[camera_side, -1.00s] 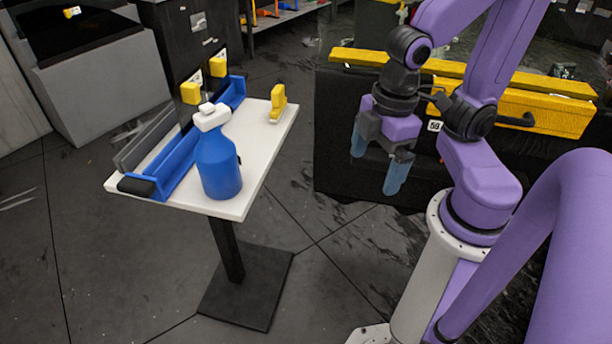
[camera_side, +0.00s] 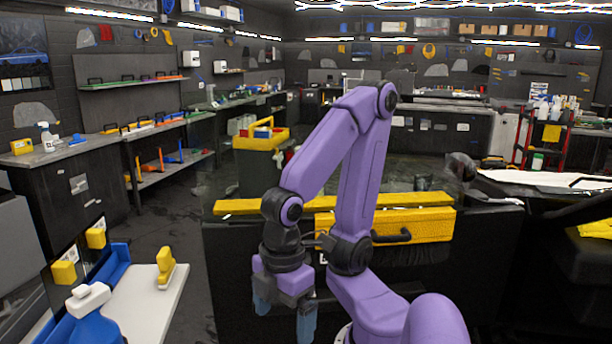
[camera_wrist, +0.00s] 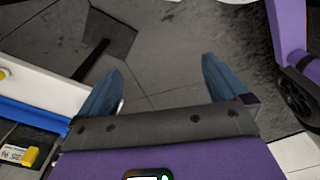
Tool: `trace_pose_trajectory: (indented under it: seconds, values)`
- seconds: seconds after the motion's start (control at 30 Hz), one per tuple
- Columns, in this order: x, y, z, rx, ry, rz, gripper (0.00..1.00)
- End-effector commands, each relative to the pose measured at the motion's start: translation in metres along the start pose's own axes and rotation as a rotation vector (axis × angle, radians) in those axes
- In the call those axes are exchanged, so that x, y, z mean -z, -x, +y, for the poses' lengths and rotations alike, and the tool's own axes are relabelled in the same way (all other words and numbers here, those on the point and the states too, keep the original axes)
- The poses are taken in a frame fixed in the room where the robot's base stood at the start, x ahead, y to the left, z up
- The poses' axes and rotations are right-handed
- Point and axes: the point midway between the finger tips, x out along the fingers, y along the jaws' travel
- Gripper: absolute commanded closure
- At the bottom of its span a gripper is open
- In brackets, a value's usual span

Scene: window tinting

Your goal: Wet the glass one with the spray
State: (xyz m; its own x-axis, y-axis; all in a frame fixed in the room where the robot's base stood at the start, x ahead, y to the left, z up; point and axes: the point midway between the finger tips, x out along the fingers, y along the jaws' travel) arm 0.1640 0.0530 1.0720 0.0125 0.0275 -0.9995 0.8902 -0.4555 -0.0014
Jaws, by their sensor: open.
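A blue spray bottle (camera_side: 95,328) with a white head stands upright on the small white table (camera_side: 150,305) at lower left in the side view; its lower part is cut off. Dark panes (camera_side: 80,252) with white labels and yellow blocks stand by a blue rack (camera_side: 112,265) behind it. The label writing is too small to read, so I cannot tell which is glass one. My gripper (camera_side: 285,312) hangs right of the table, open and empty, fingers down. In the wrist view its fingers (camera_wrist: 162,68) are apart over bare floor.
A yellow tool (camera_side: 165,268) stands at the table's far right. A black bench with a yellow case (camera_side: 420,226) is behind my arm. In the wrist view the table edge (camera_wrist: 60,92) and a yellow block (camera_wrist: 30,155) are at left, with the table's dark foot (camera_wrist: 105,32) above.

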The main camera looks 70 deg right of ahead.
Motion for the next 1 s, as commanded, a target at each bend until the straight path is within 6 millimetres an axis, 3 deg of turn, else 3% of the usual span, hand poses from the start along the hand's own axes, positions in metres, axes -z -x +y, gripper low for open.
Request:
trace_pose_trajectory:
  seconds: [0.47, 0.5, 0.8, 1.0]
  values:
    - [0.0000, 0.0000, 0.0000, 0.000, 0.000, 0.000, 0.00]
    - [0.0001, 0.0000, 0.0000, 0.000, 0.000, 0.000, 0.03]
    - [0.0000, 0.0000, 0.0000, 0.000, 0.000, 0.000, 1.00]
    - [0.0000, 0.0000, 0.0000, 0.000, 0.000, 0.000, 1.00]
